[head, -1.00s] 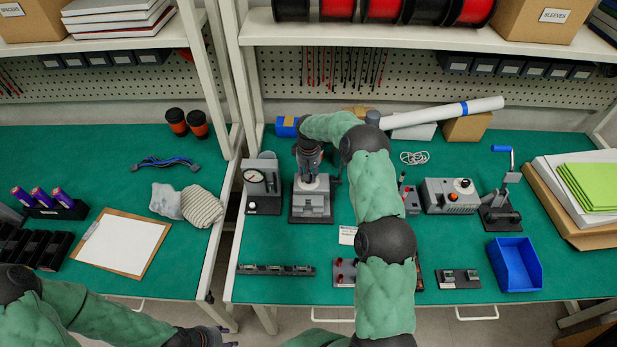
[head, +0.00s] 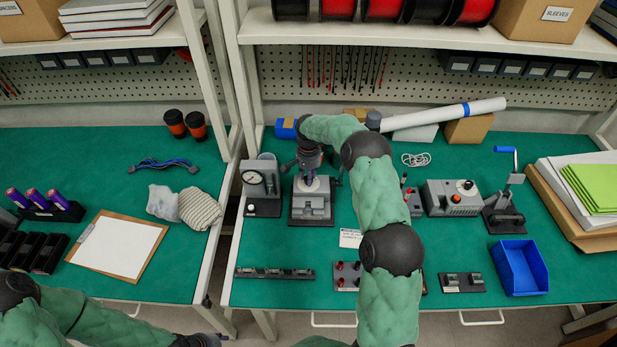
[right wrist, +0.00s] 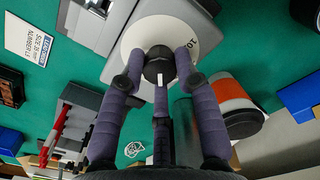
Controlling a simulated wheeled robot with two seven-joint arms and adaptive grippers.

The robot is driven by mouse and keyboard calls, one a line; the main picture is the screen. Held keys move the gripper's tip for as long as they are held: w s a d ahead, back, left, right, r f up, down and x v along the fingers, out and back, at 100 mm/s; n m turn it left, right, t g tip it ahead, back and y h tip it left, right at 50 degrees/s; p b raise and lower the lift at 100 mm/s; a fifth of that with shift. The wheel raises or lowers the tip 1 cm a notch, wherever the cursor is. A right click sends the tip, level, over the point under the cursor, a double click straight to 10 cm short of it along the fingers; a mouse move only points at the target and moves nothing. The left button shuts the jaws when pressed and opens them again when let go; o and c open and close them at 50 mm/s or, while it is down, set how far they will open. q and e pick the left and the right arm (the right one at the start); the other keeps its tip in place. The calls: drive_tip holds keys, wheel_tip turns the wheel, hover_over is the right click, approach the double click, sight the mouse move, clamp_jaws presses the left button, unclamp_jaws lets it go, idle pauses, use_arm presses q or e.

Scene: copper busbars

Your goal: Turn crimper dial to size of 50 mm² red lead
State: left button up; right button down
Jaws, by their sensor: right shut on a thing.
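The crimper (head: 312,207) is a grey bench unit on the right-hand green bench. Its dial (right wrist: 132,38) is a white disc with a black knob (right wrist: 158,62) at the centre; a white mark shows below the knob and the number 10 at the disc's right edge. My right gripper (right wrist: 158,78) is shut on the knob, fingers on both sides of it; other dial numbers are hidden. In the head view my right gripper (head: 310,168) is above the crimper. My left gripper (head: 203,341) is cut off at the bottom edge.
A gauge unit (head: 262,190) stands close left of the crimper. A grey box with knobs (head: 451,197), a hand press (head: 504,205) and a blue bin (head: 520,267) are to the right. A printed card (head: 350,238) lies in front, beside my right arm.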

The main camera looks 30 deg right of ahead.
drive_tip(key=shift+m, duration=0.9)
drive_tip(key=c, duration=0.9)
unclamp_jaws()
drive_tip(key=shift+r, duration=0.1)
wheel_tip(320, 180, up, 12)
